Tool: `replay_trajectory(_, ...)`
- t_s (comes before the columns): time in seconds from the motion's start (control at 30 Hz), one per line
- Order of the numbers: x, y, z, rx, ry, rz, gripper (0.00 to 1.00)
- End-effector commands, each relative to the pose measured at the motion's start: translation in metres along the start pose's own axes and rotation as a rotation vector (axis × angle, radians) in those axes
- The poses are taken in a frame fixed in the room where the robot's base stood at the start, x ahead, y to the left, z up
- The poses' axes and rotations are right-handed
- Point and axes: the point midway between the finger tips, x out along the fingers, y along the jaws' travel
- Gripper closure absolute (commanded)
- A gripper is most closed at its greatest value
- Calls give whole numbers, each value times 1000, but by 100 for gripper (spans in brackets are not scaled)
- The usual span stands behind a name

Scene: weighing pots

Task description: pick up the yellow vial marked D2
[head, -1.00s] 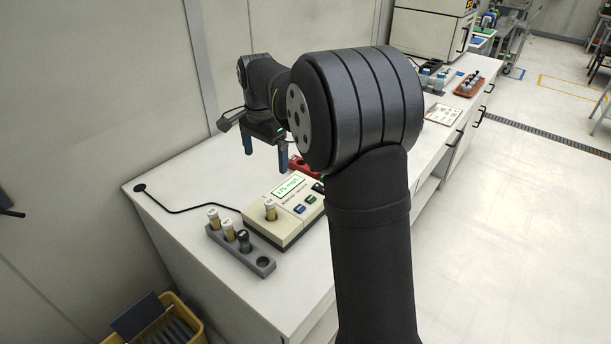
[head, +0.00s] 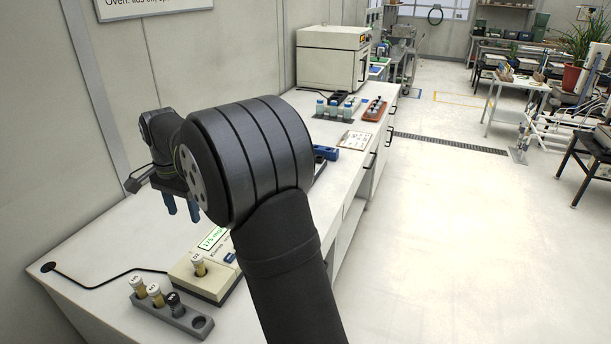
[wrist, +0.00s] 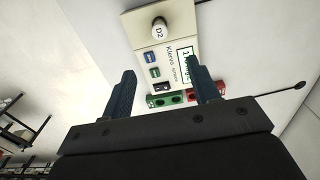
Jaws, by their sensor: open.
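The vial marked D2 (wrist: 159,29) has a white cap with its label readable in the wrist view. It stands upright in the well of the beige meter (wrist: 133,22). In the head view the D2 vial (head: 198,267) shows a yellowish body below its white cap, on the meter's near left part (head: 215,288). My gripper (head: 182,209) is open and empty, above and behind the vial, apart from it. In the wrist view my gripper (wrist: 161,68) has its fingers spread over the meter's button side, with the vial beyond the tips.
A grey rack (head: 188,325) left of the meter holds two white-capped vials and a dark-capped one, with an empty hole at its right end. Red (wrist: 208,92) and green (wrist: 160,99) blocks with holes lie beside the meter. A black cable (head: 110,281) runs along the bench.

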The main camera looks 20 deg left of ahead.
Motion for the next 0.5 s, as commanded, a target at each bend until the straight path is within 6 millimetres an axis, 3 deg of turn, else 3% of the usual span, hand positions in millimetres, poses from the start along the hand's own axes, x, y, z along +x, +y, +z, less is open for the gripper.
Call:
replay_trajectory(0.33, 0, 0, 0, -31, 0, 0, 46)
replay_trajectory(0.5, 3, -1, 0, -247, 0, 0, 46)
